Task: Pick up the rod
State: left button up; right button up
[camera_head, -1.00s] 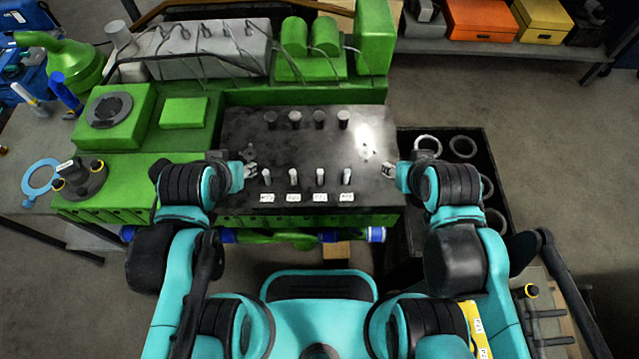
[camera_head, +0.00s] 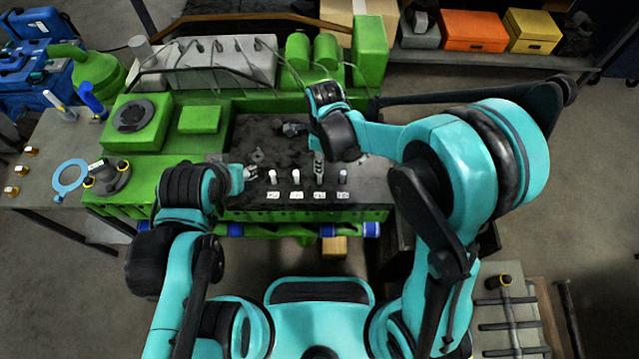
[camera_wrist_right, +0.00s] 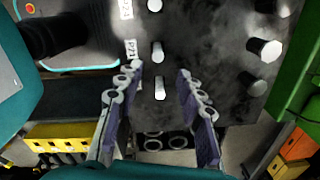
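Several short light rods stand upright in a front row, such as the rod (camera_head: 343,177) at its right end, on the dark plate (camera_head: 372,185) of the green engine. White labels lie in front of them. My right gripper (camera_wrist_right: 160,72) is open and empty above the plate. In the right wrist view its fingers lie on either side of one rod (camera_wrist_right: 160,88), with no visible contact. In the head view my right wrist hides most of the back row. My left gripper (camera_head: 246,173) hovers by the plate's left edge; its finger opening is unclear.
The green engine block (camera_head: 200,118) and grey cylinder cover (camera_head: 225,62) stand left and behind. A blue ring (camera_head: 70,176) lies on the left table. Orange (camera_head: 474,31) and yellow (camera_head: 535,31) boxes sit on the back shelf. A dark tray of rings is mostly hidden by my right arm.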

aim_at(320, 176)
jog(key=shift+a+f+m, duration=0.45)
jog(key=shift+a+m, duration=0.05)
jog(key=shift+s+a+f, duration=0.1)
jog(key=shift+s+f, duration=0.05)
jog(key=shift+f, duration=0.2)
notch_tip(320, 176, down, 2)
jog(key=shift+f+m+b, duration=0.1)
jog(key=shift+m+b, duration=0.2)
jog(key=shift+b, duration=0.05)
jog(key=f+b, duration=0.1)
jog(key=f, duration=0.2)
jog(key=f+b, duration=0.1)
jog(key=f, duration=0.1)
jog(key=shift+d+f+b, duration=0.25)
jog(key=shift+f+b, duration=0.05)
jog(key=shift+r, duration=0.1)
grip_shut()
